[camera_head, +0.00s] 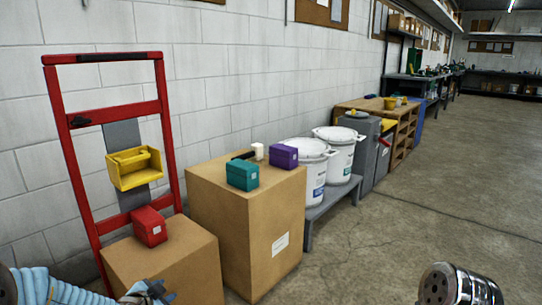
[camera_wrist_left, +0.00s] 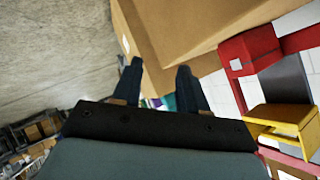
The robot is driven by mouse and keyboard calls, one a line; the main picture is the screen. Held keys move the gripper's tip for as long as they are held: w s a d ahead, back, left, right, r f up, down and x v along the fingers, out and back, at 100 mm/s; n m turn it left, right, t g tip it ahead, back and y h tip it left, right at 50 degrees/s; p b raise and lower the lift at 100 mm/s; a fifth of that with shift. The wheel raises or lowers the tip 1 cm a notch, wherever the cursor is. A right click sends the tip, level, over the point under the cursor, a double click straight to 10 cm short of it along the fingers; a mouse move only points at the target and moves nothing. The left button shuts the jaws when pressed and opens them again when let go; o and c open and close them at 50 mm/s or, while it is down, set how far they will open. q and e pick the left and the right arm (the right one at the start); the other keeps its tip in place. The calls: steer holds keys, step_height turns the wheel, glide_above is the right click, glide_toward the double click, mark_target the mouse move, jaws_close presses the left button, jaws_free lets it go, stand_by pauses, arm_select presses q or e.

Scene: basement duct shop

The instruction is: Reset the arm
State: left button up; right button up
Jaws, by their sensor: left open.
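My left gripper (camera_head: 160,292) is at the bottom edge of the head view, in front of the low cardboard box (camera_head: 165,262). In the left wrist view its two dark fingers (camera_wrist_left: 160,78) are spread apart with nothing held between them. My left arm (camera_head: 50,288) comes in from the lower left in a light blue sleeve. A metallic part of my right arm (camera_head: 458,286) shows at the lower right, over the floor; no right gripper fingers are visible.
A red box (camera_head: 150,227) sits on the low box, before a red hand truck (camera_head: 71,155) with a yellow bin (camera_head: 135,170). The taller box (camera_head: 235,225) carries teal (camera_head: 242,175) and purple (camera_head: 284,156) boxes. White buckets (camera_head: 312,170) stand beyond. Floor (camera_head: 400,225) at right is clear.

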arm_select(q)
steer(key=s+d+f+n+g+h, duration=0.1)
steer(key=s+d+f+n+g, duration=0.2)
steer(key=s+d+f, duration=0.45)
steer(key=s+d+f+n+g+h, duration=0.1)
steer(key=s+d+f+n+g, duration=0.3)
steer(key=f, duration=0.6)
steer(key=s+d+f+n+g, duration=0.1)
steer(key=s+d+f+n, duration=0.1)
steer(key=s, duration=0.5)
steer(key=s+d+f+n+g, duration=0.1)
steer(key=s+d+f, duration=0.3)
steer(key=s, duration=0.4)
steer(key=shift+f+n+g+h, duration=0.4)
steer(key=shift+f+g, duration=0.2)
steer(key=shift+g, duration=0.2)
